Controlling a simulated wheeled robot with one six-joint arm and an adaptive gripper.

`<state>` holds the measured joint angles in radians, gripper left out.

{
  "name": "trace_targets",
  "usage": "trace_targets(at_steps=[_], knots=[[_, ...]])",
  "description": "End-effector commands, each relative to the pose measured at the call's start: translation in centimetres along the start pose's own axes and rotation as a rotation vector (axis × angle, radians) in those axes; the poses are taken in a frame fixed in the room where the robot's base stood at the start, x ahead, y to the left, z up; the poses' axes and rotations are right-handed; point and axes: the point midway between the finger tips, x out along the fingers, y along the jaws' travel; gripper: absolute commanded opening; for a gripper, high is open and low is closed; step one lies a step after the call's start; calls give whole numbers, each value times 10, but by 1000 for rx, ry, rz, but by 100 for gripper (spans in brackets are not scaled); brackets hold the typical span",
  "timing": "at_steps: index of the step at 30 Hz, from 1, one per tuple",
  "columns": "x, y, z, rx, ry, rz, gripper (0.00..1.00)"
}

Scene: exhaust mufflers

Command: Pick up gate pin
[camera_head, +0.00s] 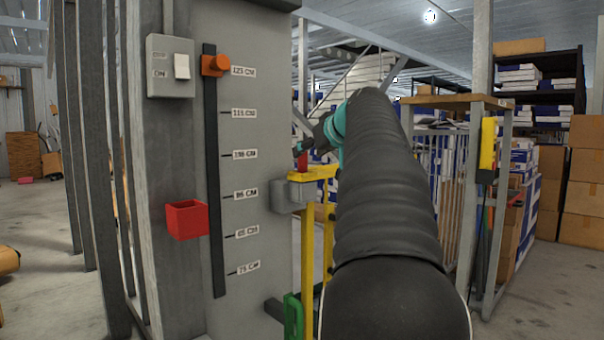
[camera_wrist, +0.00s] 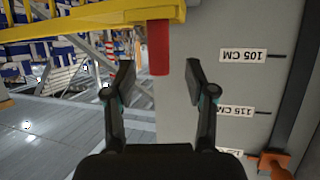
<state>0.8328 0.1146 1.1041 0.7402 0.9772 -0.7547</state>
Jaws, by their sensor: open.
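The gate pin (camera_wrist: 159,48) is a red cylinder, seated in a yellow bracket (camera_wrist: 90,20) beside the grey panel. In the head view the red pin (camera_head: 302,161) stands upright on top of the yellow bracket (camera_head: 318,174). My gripper (camera_wrist: 159,82) is open and empty. In the wrist view, which looks upside down, its fingers lie to either side of the pin's free end, with gaps on both sides. In the head view my gripper (camera_head: 309,143) is just above the pin, partly hidden by my arm.
A green handle (camera_head: 293,317) is low on the yellow gate. Racks and cardboard boxes (camera_head: 584,180) stand at right.

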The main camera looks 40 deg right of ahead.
Motion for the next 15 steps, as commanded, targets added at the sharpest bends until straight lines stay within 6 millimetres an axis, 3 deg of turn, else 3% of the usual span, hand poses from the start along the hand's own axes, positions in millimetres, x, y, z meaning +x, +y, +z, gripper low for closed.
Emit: trace_targets(at_steps=[9,15], knots=[[42,1,-7,1,-3,-2,55],[47,1,-7,0,-1,0,55]])
